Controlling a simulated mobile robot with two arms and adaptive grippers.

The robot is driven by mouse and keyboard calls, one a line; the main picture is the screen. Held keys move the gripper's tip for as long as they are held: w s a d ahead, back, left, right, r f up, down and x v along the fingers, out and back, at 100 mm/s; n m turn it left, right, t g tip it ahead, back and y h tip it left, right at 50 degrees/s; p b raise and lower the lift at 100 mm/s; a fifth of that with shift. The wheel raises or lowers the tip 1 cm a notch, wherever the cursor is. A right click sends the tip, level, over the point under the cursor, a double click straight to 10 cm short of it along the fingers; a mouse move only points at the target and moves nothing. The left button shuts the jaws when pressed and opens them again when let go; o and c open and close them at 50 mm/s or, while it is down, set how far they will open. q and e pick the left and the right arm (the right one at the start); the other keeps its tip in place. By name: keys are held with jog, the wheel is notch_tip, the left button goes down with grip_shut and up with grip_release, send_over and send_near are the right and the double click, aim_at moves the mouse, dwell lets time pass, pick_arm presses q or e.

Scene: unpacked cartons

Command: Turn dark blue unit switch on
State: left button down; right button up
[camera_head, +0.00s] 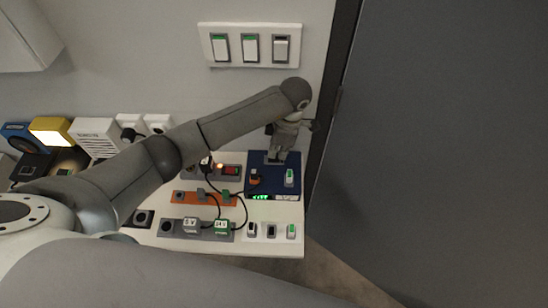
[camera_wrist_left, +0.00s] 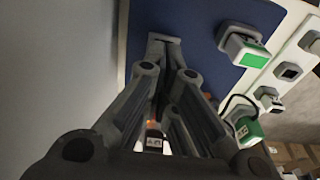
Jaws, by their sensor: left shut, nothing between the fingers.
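The dark blue unit (camera_head: 262,186) sits at the right end of the white table, against the wall. On its right half is a white rocker switch with a green part (camera_head: 289,177), and a green display (camera_head: 262,197) glows on its front edge. My left gripper (camera_head: 275,158) is shut and empty at the unit's back, behind and left of the switch. In the left wrist view the closed fingertips (camera_wrist_left: 164,40) are over the dark blue surface (camera_wrist_left: 204,25), apart from the green-and-white switch (camera_wrist_left: 243,47). My right gripper is not in view.
A grey unit with a red switch (camera_head: 231,171), an orange strip (camera_head: 190,197) with black cables and a grey strip (camera_head: 203,234) lie left of the unit. Small switches (camera_head: 271,231) are in front. A three-switch wall plate (camera_head: 250,46) is above; a dark door (camera_head: 440,130) is right.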

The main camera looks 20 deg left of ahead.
pick_arm(q)
jog(key=shift+f+b, duration=0.6)
jog(key=shift+f, duration=0.1)
dwell(0.4)
jog(key=shift+r+p, duration=2.2)
jog(key=shift+r, duration=1.35)
jog(key=shift+f, duration=0.1)
